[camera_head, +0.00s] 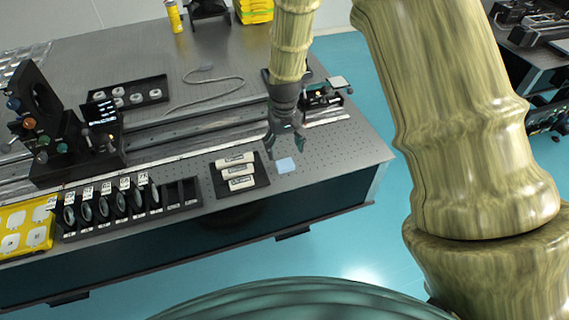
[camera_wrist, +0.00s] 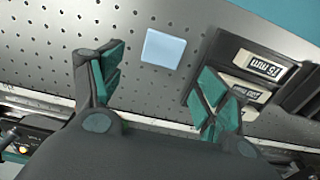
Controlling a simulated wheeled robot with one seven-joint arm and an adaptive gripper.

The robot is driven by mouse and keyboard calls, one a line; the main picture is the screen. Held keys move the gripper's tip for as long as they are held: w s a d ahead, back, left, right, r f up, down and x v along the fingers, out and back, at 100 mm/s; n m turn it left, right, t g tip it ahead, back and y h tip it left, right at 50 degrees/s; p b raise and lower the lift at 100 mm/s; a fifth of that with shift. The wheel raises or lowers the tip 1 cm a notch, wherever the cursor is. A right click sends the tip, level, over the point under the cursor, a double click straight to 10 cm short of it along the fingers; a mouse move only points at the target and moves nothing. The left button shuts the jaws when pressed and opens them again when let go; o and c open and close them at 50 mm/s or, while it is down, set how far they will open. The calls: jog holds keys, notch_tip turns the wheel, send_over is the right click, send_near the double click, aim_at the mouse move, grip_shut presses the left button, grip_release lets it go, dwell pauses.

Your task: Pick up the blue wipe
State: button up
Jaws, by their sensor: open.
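The blue wipe (camera_head: 285,165) is a small, flat, pale blue square lying on the perforated table top near its front edge, right of a black tray. In the wrist view the wipe (camera_wrist: 163,49) lies ahead of the gap between the fingers, fully visible. My gripper (camera_head: 284,148) is above the table close to the wipe, pointing down. In the wrist view my gripper (camera_wrist: 163,90) has its two green-padded fingers spread apart, with nothing between them. No contact with the wipe shows.
The black tray (camera_head: 260,186) with several white labelled pieces stands just left of the wipe; it also shows in the wrist view (camera_wrist: 196,103). A rack of round optics (camera_head: 125,204) is further left. A rail (camera_head: 190,130) runs behind. Bare table (camera_head: 340,150) lies to the right.

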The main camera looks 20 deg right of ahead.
aim_at(284, 162)
jog(key=shift+s+f+p, duration=0.2)
jog(key=shift+f+p, duration=0.45)
jog(key=shift+f, duration=0.5)
jog(key=shift+f+p, duration=0.5)
jog(key=shift+f, duration=1.2)
jog(key=c, duration=0.8)
